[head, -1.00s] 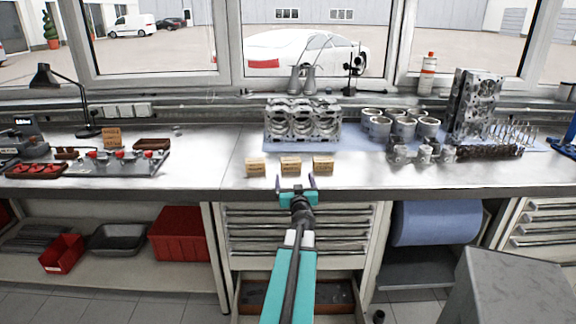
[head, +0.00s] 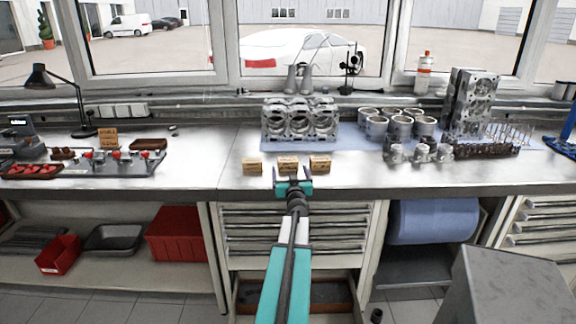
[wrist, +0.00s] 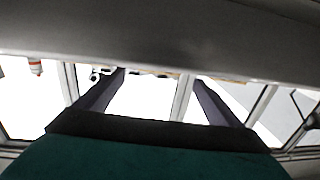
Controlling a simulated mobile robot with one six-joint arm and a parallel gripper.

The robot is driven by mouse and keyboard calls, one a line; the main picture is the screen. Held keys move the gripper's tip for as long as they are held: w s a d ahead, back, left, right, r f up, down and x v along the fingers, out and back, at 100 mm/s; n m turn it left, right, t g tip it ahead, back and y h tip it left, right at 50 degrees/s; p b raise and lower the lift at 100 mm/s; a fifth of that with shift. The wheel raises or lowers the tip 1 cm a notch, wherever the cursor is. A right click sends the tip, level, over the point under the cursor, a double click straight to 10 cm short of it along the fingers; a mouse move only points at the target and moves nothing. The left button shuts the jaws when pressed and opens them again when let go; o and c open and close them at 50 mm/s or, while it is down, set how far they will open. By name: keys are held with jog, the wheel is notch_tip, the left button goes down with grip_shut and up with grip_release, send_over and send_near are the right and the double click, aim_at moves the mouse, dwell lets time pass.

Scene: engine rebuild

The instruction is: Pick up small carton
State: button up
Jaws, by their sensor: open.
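Three small tan cartons stand in a row near the front edge of the bench: a left carton (head: 252,165), a middle carton (head: 288,163) and a right carton (head: 320,163). My gripper (head: 292,177) is open and empty in front of the middle carton, one finger to each side of its face in the head view. I cannot tell the gap between them. In the wrist view both dark fingers of my gripper (wrist: 160,88) show spread apart, with nothing clear between them but bright window. The cartons cannot be made out surely there.
An engine block (head: 300,120) stands behind the cartons. Cylinder liners (head: 400,124), pistons (head: 420,153) and a cylinder head (head: 472,103) are to the right. A tray of parts (head: 125,162) is at the left. The bench top (head: 210,175) is clear left of the cartons.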

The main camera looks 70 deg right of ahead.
aim_at(289, 162)
jog(key=shift+x, duration=1.55)
jog(key=shift+d, duration=0.1)
jog(key=shift+r+x, duration=0.2)
jog(key=shift+x, duration=2.3)
jog(key=shift+c, duration=0.4)
jog(key=c, duration=1.1)
